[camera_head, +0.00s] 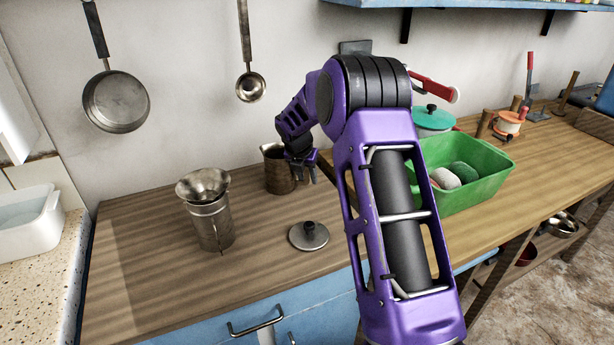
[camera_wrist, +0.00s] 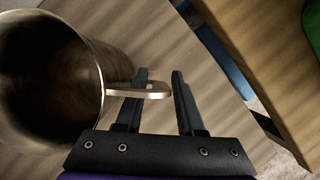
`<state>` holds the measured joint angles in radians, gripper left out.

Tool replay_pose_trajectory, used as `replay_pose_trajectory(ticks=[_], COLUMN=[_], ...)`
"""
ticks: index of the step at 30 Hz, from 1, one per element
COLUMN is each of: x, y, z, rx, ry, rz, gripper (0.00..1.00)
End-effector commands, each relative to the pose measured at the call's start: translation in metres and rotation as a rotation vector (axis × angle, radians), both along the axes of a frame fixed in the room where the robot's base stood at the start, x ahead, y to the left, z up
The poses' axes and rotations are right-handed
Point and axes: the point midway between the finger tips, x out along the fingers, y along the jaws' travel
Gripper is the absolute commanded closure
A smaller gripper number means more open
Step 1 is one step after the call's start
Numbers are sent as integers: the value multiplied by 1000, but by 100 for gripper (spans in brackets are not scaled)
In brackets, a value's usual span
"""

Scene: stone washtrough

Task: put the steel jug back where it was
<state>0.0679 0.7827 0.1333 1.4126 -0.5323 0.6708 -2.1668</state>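The steel jug (camera_head: 279,172) stands upright on the wooden worktop near the wall, brownish in the head view. In the wrist view the jug (camera_wrist: 118,68) fills the left side, its open mouth dark inside and its handle (camera_wrist: 150,93) pointing right toward my fingers. My gripper (camera_head: 303,168) is just right of the jug, at its handle side. In the wrist view my gripper (camera_wrist: 160,100) is open, with a clear gap between the fingers. The handle's end overlaps the left finger and reaches into the gap; I cannot tell whether they touch.
A steel canister (camera_head: 210,222) with a funnel (camera_head: 203,184) on top stands left of the jug. A round lid (camera_head: 309,237) lies in front. A green tub (camera_head: 480,190) with cloths and a teal-lidded pot (camera_head: 432,118) stand right. Bare worktop (camera_head: 140,245) lies at the left.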

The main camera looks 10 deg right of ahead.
Motion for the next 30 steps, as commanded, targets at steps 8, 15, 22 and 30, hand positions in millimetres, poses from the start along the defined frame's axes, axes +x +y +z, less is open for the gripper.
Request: replay_pose_trajectory(ticks=[8, 15, 22, 30], x=[-6, -23, -36, -40], y=[5, 16, 24, 27], z=[24, 73, 105, 114], rx=[1, 1, 0, 0], ry=[-4, -4, -1, 0], rz=[1, 0, 0, 0], gripper=[63, 63, 63, 63])
